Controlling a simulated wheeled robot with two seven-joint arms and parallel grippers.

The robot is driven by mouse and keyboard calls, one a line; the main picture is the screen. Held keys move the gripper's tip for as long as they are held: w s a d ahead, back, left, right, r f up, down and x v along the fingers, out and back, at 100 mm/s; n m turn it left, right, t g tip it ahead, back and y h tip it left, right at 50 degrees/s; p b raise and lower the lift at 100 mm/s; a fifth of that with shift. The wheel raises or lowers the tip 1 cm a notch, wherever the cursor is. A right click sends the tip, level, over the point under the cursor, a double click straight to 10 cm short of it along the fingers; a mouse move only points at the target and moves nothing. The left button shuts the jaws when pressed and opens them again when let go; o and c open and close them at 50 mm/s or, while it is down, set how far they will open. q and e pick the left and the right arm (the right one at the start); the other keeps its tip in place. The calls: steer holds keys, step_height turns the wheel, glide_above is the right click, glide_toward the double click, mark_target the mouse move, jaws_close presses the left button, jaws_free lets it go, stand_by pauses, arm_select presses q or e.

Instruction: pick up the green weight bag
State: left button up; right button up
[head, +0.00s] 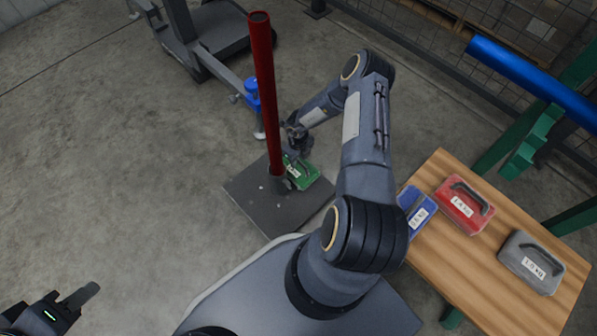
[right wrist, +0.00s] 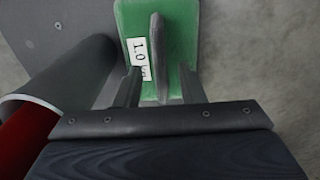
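The green weight bag (head: 304,175) lies on a dark square base plate, close beside the foot of a red pole. In the right wrist view the green bag (right wrist: 183,40) shows a white "1.0 kg" label and a grey handle (right wrist: 159,58). My right gripper (head: 298,140) is over the bag. In the right wrist view its two fingers (right wrist: 160,88) are apart, one on each side of the handle, with gaps between them and it. My left gripper (head: 70,302) is low at the left, far from the bag; its finger spacing is unclear.
The red pole (head: 264,90) rises from a grey socket on the base plate (head: 250,205), close to my right gripper. A wooden table (head: 490,285) at right holds blue (head: 418,212), red (head: 462,206) and grey (head: 531,263) bags. Open floor lies left.

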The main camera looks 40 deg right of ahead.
step_height(320, 180, down, 2)
steer(key=shift+f, duration=0.1)
jaws_close()
steer(key=shift+d, duration=0.1)
stand_by(1.3)
